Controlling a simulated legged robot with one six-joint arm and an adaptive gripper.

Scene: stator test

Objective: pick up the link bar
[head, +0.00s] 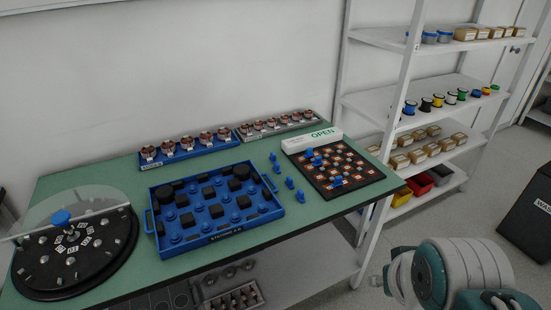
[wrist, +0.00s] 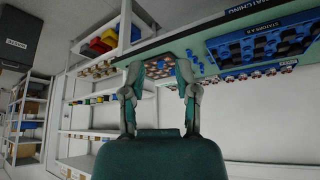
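I cannot pick out a link bar for certain in either view. A long white bar-shaped piece marked OPEN (head: 312,140) lies on the green table behind the dark checkered board (head: 350,180). Small blue pegs (head: 289,182) stand between that board and the blue tray. In the wrist view, which looks upside down, my gripper (wrist: 159,70) has its two fingers spread apart with nothing between them. The table edge and board show beyond the fingertips, at a distance. In the head view my teal and white arm is at the lower right, off the table.
The blue tray (head: 150,222) with black and blue parts fills the table's middle. A round black plate (head: 110,262) with a clear cover is at left. Racks of copper-wound parts (head: 186,147) stand along the wall. White shelves (head: 440,95) with spools and boxes stand right of the table.

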